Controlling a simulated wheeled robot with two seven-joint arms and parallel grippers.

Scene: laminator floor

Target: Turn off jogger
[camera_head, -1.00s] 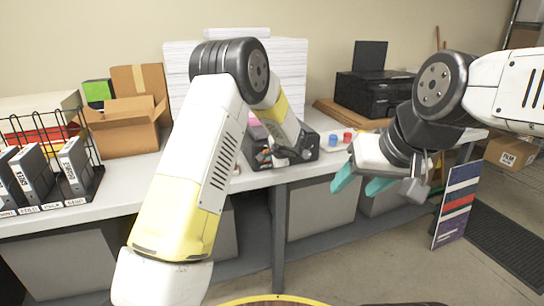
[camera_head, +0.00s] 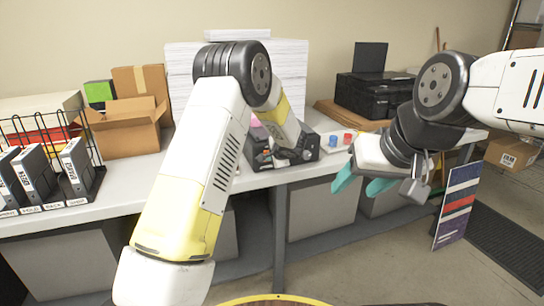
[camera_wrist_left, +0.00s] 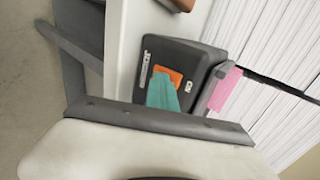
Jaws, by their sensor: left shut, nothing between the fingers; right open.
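The jogger, a dark grey box (camera_head: 311,143), stands at the front of the long table, partly hidden behind my left arm in the head view. In the left wrist view the jogger (camera_wrist_left: 190,55) shows a small orange panel (camera_wrist_left: 172,76) on its face and a pink sheet (camera_wrist_left: 224,90) at its side. My left gripper (camera_wrist_left: 161,92) is shut and empty, its teal fingertips over the orange panel. I cannot tell whether they touch it; the switch itself is hidden. My right gripper (camera_head: 362,183) is open and empty, in front of the table's edge.
Tall white paper stacks (camera_head: 290,75) stand behind the jogger. An open cardboard box (camera_head: 127,130) and a wire file rack (camera_head: 70,180) stand left.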

